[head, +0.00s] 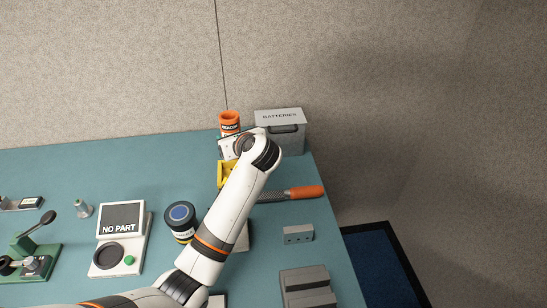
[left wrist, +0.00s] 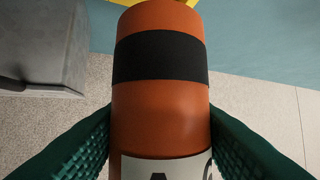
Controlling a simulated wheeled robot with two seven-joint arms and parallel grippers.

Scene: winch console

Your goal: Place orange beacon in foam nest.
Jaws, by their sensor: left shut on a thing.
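The orange beacon (head: 230,119) is at the back edge of the table, left of the batteries box. In the left wrist view the beacon (left wrist: 160,105) is orange with a black band and a pale label. My left gripper (left wrist: 160,145) has its green ribbed fingers on both sides of the beacon, shut on it. In the head view my left arm hides most of that gripper and the beacon's lower part, so I cannot tell whether the beacon touches the table. I cannot make out the foam nest for certain. My right gripper is not in view.
The grey batteries box (head: 281,133) stands close right of the beacon. A yellow item (head: 224,177) and an orange-handled file (head: 305,192) lie nearer. The table's back left is clear.

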